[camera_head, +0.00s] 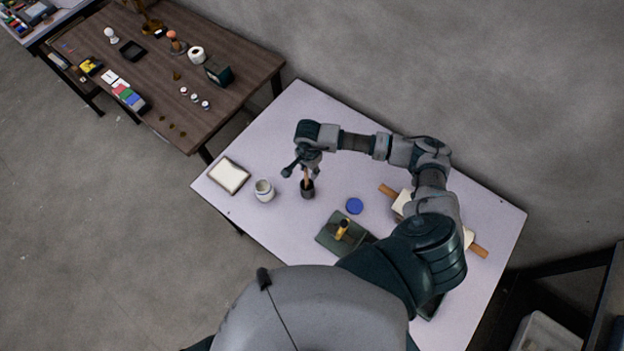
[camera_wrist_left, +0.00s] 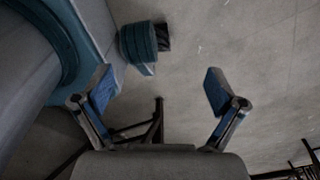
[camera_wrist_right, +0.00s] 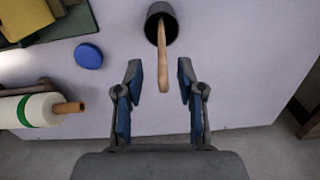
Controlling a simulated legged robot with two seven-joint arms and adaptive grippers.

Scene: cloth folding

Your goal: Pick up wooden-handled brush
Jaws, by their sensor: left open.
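The wooden-handled brush (camera_wrist_right: 163,55) stands tilted in a small dark cup (camera_wrist_right: 170,27), its pale handle sticking up; the bristle end is hidden in the cup. In the head view the cup (camera_head: 308,194) is on the light table, with the handle (camera_head: 306,179) just above it. My right gripper (camera_wrist_right: 160,78) is open, with the handle's free end showing between its fingers; I cannot tell whether they touch it. In the head view my right gripper (camera_head: 303,165) is above the cup. My left gripper (camera_wrist_left: 160,88) is open and empty over the floor, outside the head view.
On the light table (camera_head: 335,105) are a white jar (camera_head: 264,191), a cream-topped tray (camera_head: 229,177), a blue disc (camera_head: 354,206), a dark green board (camera_head: 326,240) with a yellow item, and a rolling pin (camera_head: 480,251) partly behind my arm. A brown table (camera_head: 225,108) with several items stands at upper left.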

